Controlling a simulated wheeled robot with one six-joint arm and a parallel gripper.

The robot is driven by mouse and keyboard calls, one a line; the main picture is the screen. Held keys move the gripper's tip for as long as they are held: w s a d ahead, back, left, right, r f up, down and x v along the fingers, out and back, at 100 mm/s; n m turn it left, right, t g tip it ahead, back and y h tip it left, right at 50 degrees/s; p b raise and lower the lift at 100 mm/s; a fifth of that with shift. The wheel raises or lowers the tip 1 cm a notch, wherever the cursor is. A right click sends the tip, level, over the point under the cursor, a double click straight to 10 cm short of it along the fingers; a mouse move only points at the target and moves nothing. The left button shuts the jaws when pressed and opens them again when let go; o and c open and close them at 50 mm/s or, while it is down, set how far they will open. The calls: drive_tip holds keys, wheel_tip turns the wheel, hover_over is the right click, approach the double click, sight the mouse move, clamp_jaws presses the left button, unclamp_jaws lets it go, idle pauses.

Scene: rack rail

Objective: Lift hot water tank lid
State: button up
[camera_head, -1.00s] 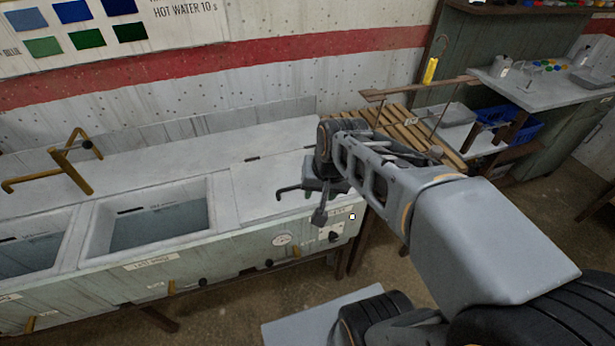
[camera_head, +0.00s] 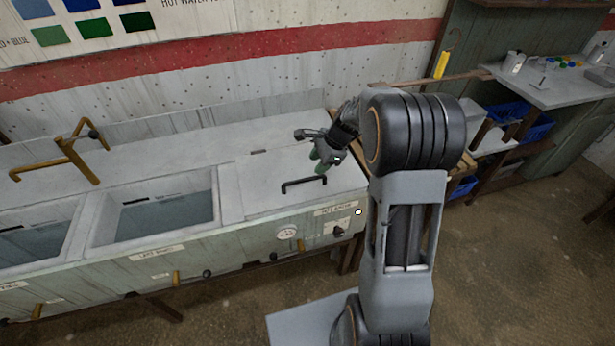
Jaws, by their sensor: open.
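The hot water tank lid (camera_head: 262,194) is a flat pale panel at the right end of the counter, and it lies closed. Its dark bar handle (camera_head: 303,184) stands near the lid's front right part. My gripper (camera_head: 312,148) is above the lid's back right area, behind the handle and apart from it. Its jaws are open and hold nothing that I can see. My arm hides part of the counter's right end.
Two open sinks (camera_head: 165,215) lie left of the lid, with a brass tap (camera_head: 75,150) behind them. A wooden slatted rack, partly hidden by my arm, stands to the right. A grey bench (camera_head: 560,88) with small pots is at far right.

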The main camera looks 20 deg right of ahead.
sight(308, 179)
drive_tip(key=x, duration=0.8)
drive_tip(key=shift+c, duration=0.4)
clamp_jaws()
